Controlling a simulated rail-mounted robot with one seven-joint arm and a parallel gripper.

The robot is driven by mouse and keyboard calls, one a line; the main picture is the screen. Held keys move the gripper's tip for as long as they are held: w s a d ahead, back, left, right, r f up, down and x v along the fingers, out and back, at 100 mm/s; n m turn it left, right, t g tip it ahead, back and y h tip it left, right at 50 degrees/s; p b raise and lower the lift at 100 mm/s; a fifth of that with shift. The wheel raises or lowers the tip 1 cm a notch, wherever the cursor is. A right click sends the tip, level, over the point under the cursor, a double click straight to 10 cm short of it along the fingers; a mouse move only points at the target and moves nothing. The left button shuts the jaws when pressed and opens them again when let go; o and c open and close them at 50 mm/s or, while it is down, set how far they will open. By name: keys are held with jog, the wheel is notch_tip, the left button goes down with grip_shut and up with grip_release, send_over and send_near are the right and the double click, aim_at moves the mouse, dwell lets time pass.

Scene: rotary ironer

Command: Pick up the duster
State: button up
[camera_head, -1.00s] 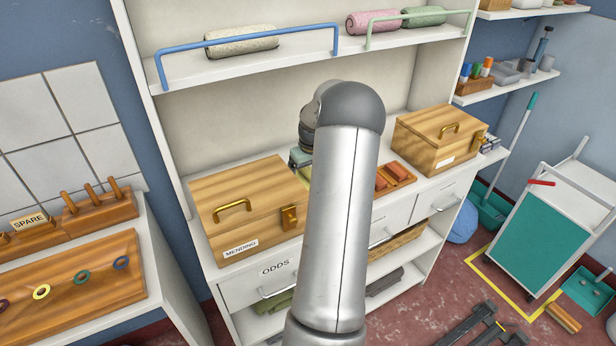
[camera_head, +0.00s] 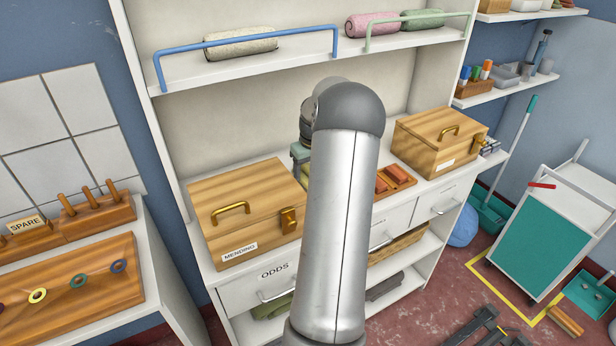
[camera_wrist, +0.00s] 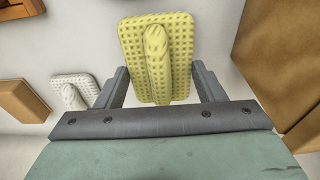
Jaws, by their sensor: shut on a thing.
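In the wrist view a yellow, dimpled pad with a raised grip along its middle, which I take for the duster (camera_wrist: 131,50), lies between the two fingers of my gripper (camera_wrist: 160,88). The fingers are shut on its sides. A similar white pad with a raised grip (camera_wrist: 88,83) lies to its left, outside the fingers.
A wooden box labelled MENDING (camera_head: 245,205) stands left of my arm and another wooden box (camera_head: 438,140) stands right. A tray with reddish blocks (camera_head: 396,178) lies between. A shelf with a blue rail (camera_head: 250,38) is above. A trolley (camera_head: 545,235) stands at right.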

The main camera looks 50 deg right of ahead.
notch_tip(320, 180, up, 5)
jog(key=shift+f+b, duration=0.1)
jog(key=shift+b, duration=0.3)
jog(key=s+d+b, duration=0.1)
jog(key=s+d, duration=0.2)
jog(key=s, duration=0.2)
jog(key=s+d+b, duration=0.1)
jog(key=s+d, duration=0.1)
jog(key=s, duration=0.4)
jog(key=s+d+b, duration=0.1)
jog(key=s+d, duration=0.2)
jog(key=s, duration=0.2)
jog(key=shift+s+d+f, duration=0.15)
jog(key=shift+s+d, duration=0.35)
jog(key=shift+s, duration=0.2)
jog(key=shift+o, duration=0.5)
